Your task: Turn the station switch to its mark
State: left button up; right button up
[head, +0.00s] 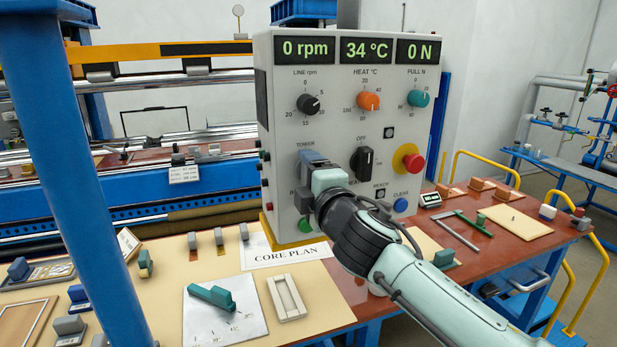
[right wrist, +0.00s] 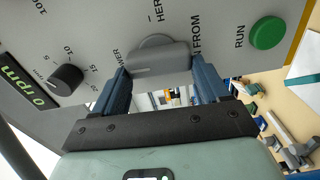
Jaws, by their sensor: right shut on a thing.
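A grey switch handle (right wrist: 157,60) on a round base sits on the panel of a grey control box (head: 290,90). Printed words around it in the right wrist view include HERE, FROM and one ending in WER. My right gripper (right wrist: 160,75) has its two blue fingers at the ends of the handle and is shut on it. In the head view the right gripper (head: 312,160) is at the lower left of the panel and hides this handle. I cannot tell exactly which mark the handle points to. My left gripper is not in view.
A black OFF-labelled switch (head: 361,161), a red emergency knob (head: 413,162) and a blue button (head: 401,205) are right of my gripper. A green RUN button (right wrist: 268,33) is close by. Dials (head: 308,104) sit above. A blue post (head: 65,150) stands at left.

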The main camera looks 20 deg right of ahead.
jog(key=shift+n, duration=0.4)
jog(key=o, duration=1.1)
jog(key=shift+c, duration=0.2)
pick_arm(q)
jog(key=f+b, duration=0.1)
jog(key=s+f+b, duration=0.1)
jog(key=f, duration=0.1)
jog(key=shift+b, duration=0.4)
pick_arm(e)
jog(key=s, duration=1.3)
jog(key=shift+s+a, duration=0.2)
jog(key=shift+a, duration=0.25)
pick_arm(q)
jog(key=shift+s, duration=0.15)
pick_arm(e)
jog(key=shift+f, duration=0.1)
